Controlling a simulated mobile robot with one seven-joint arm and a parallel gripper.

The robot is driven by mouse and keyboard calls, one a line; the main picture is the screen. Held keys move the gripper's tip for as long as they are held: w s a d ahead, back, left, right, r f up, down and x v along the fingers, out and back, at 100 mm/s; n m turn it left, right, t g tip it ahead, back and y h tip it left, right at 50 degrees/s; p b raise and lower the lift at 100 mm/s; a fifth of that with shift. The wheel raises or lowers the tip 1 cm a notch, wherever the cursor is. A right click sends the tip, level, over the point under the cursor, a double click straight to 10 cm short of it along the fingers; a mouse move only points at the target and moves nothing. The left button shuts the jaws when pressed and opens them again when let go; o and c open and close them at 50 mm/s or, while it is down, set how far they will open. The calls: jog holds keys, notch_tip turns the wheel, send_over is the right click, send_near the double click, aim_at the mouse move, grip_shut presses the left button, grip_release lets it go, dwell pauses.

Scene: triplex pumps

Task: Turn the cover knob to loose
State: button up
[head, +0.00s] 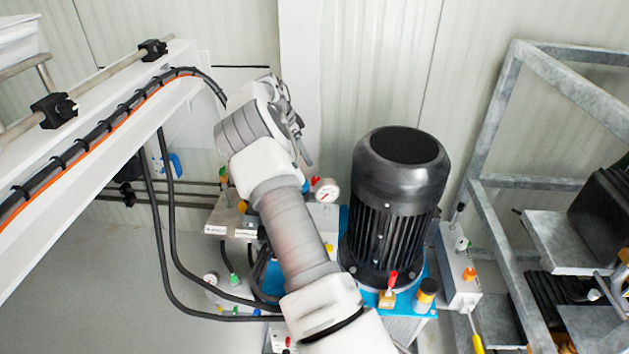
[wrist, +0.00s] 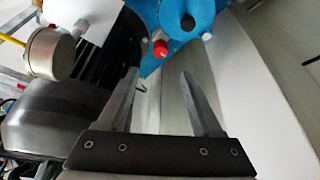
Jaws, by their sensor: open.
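My gripper (wrist: 160,74) is open in the wrist view. Its two grey fingers are spread and nothing is between them. A blue machine part (wrist: 185,22) with a round boss and a red-tipped fitting (wrist: 160,48) lies beyond the fingertips, apart from them. In the head view my arm reaches up across the middle, and its wrist hides part of the pump unit behind it. I cannot tell which part is the cover knob; no piece is clearly recognisable as it.
A black motor (head: 392,205) stands on a blue base, right of my arm. A pressure gauge (head: 326,191) sits close beside the arm. A galvanised frame (head: 490,150) stands at the right. A white beam (head: 110,130) with black cables runs along the left.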

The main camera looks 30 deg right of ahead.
aim_at(316, 178)
jog(key=b+x, duration=0.3)
jog(key=x, duration=0.8)
grip_shut()
